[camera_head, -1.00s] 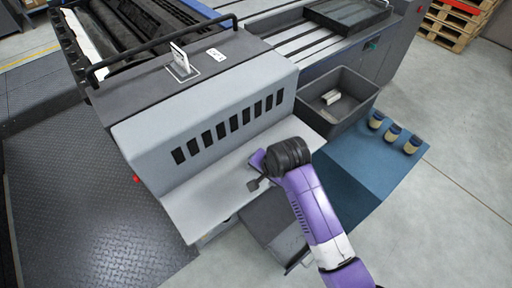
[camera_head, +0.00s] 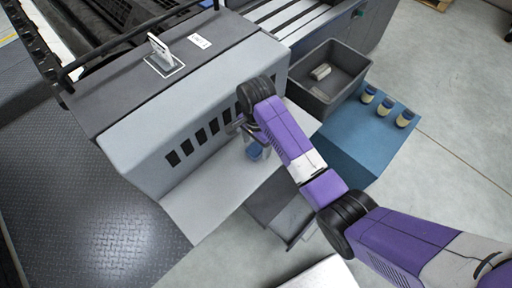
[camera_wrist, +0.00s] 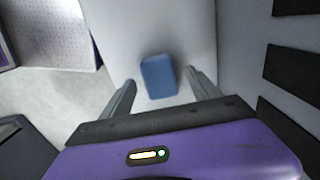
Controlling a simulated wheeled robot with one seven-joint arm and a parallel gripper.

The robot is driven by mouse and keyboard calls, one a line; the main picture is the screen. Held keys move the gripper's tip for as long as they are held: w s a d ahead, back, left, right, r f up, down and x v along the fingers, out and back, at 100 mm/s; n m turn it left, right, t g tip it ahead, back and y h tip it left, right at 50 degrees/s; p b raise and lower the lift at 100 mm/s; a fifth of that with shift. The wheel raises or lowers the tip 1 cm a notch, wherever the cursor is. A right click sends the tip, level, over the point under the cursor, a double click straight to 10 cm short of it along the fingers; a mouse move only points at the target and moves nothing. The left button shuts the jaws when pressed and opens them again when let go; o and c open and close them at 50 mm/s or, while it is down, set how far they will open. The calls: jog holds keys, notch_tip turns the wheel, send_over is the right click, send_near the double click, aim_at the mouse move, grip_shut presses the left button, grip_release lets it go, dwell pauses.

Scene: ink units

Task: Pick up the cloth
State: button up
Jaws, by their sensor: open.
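The cloth (camera_wrist: 158,76) is a small blue folded block on the light grey ledge (camera_wrist: 120,30) of the machine. In the head view the cloth (camera_head: 254,152) shows just under my gripper (camera_head: 256,142), partly hidden by it. In the wrist view my gripper (camera_wrist: 160,95) is open, with one finger on each side of the cloth's near end. The fingers are apart from the cloth, and nothing is held. I cannot tell the exact height of the fingertips above the ledge.
The slotted machine wall (camera_head: 195,125) rises close beside my gripper. A dark bin (camera_head: 328,75) with a pale item (camera_head: 320,71) stands to the right. The front of the ledge is clear.

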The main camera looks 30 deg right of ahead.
jog(key=shift+f, duration=0.85)
jog(key=shift+c, duration=0.4)
jog(key=c, duration=1.3)
jog(key=shift+c, duration=0.2)
jog(key=shift+r, duration=0.1)
